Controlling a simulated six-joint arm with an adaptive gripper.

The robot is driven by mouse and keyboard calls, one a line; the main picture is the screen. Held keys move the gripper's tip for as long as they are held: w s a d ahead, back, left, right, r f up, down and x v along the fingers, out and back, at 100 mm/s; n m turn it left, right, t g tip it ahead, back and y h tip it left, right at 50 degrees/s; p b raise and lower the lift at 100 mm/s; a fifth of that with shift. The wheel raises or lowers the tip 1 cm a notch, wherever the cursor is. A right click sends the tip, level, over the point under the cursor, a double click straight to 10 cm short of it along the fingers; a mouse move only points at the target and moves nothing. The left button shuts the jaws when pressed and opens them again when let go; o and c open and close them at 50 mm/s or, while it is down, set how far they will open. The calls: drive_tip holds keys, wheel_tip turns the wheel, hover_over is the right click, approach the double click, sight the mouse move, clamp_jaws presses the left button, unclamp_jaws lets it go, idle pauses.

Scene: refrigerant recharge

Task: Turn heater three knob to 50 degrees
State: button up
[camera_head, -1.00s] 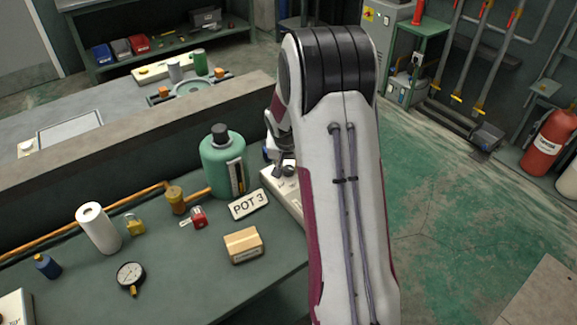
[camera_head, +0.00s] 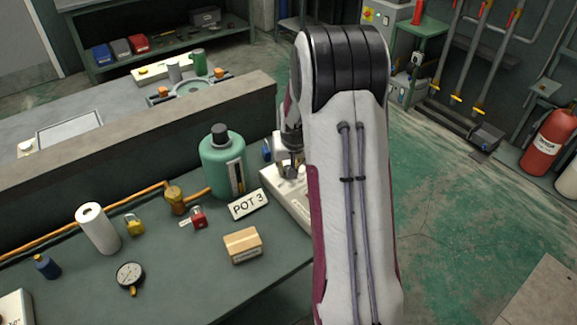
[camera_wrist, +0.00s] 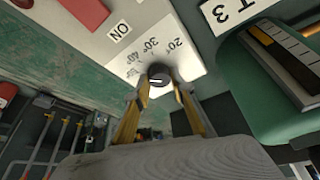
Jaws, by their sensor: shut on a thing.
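A white heater panel (camera_wrist: 130,50) fills the upper middle of the wrist view, with a dark round knob (camera_wrist: 159,75) and a printed scale where 20, 30 and 40 degree marks are readable. A pale line shows on the knob, but I cannot tell which mark it points to. My gripper (camera_wrist: 162,90) is shut on the knob, one finger on each side. In the head view the white heater box (camera_head: 287,190) is beside the POT 3 sign (camera_head: 248,204), partly hidden by my arm. My gripper (camera_head: 291,166) is over its top there.
A green canister (camera_head: 222,165) stands just left of the heater box. A red switch (camera_wrist: 86,10) and an ON label (camera_wrist: 119,30) are on the same panel. A cardboard box (camera_head: 243,245), red padlock (camera_head: 198,217), gauge (camera_head: 130,275) and white roll (camera_head: 98,228) lie further left.

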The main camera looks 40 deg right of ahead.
drive_tip(key=shift+s+n+y, duration=0.1)
drive_tip(key=shift+n+y, duration=0.6)
drive_tip(key=shift+n, duration=1.1)
drive_tip(key=o, duration=1.1)
drive_tip(key=shift+r, duration=0.2)
drive_tip(key=v, duration=1.1)
drive_tip(key=shift+s+r, duration=0.2)
drive_tip(key=shift+s, duration=0.1)
drive_tip(key=shift+m, duration=0.3)
